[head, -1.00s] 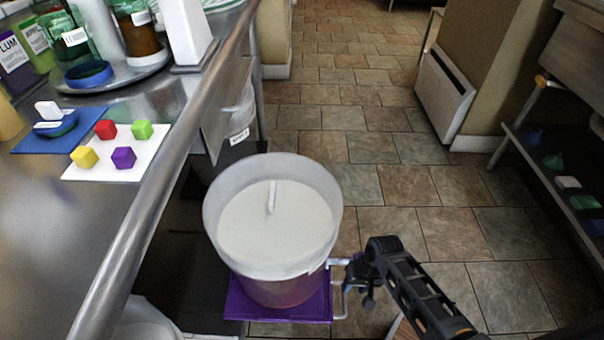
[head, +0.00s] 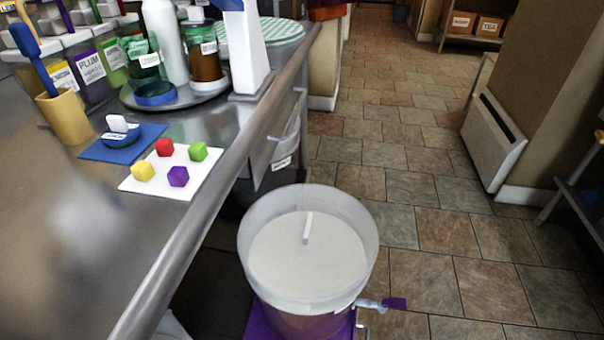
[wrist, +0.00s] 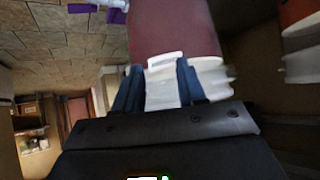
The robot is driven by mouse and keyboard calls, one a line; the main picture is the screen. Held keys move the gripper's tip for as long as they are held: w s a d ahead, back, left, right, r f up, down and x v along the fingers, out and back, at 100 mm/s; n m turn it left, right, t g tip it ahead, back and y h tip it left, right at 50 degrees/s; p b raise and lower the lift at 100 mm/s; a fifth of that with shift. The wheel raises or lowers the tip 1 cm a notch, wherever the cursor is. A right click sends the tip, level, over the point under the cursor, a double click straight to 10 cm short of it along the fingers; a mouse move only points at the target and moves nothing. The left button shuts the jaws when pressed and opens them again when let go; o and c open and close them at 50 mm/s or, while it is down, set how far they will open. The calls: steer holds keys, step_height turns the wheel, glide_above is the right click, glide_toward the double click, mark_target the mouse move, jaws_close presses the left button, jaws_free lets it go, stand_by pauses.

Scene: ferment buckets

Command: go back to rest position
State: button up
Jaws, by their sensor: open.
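A large translucent bucket (head: 307,295) with a pale filling and a white stick standing in it is on a purple stand (head: 262,322) beside the counter. In the wrist view the bucket's dark red body (wrist: 172,25) fills the top middle, blurred. My gripper (wrist: 160,72) shows only there, with its two blue fingers apart. A white piece shows between or beyond the fingers; I cannot tell whether they touch it. My arm is out of the head view.
The steel counter (head: 75,235) with its rail runs along the left. It holds a white card (head: 150,186) with coloured cubes, a blue mat (head: 92,151), a yellow cup (head: 67,118) and jars. The tiled floor (head: 440,240) at right is clear up to a white wall panel (head: 493,140).

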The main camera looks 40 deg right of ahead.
steer(key=s+a+r+n+t+y+p, duration=0.1)
steer(key=r+p, duration=0.6)
steer(key=r, duration=1.1)
steer(key=s+a+r+n+t+y+p, duration=0.1)
steer(key=a+r+t+p, duration=0.3)
steer(key=r, duration=1.4)
steer(key=a+n+p, duration=0.1)
steer(key=a+p, duration=0.1)
steer(key=p, duration=0.1)
steer(key=shift+s+p, duration=0.25)
steer(key=shift+p, duration=0.15)
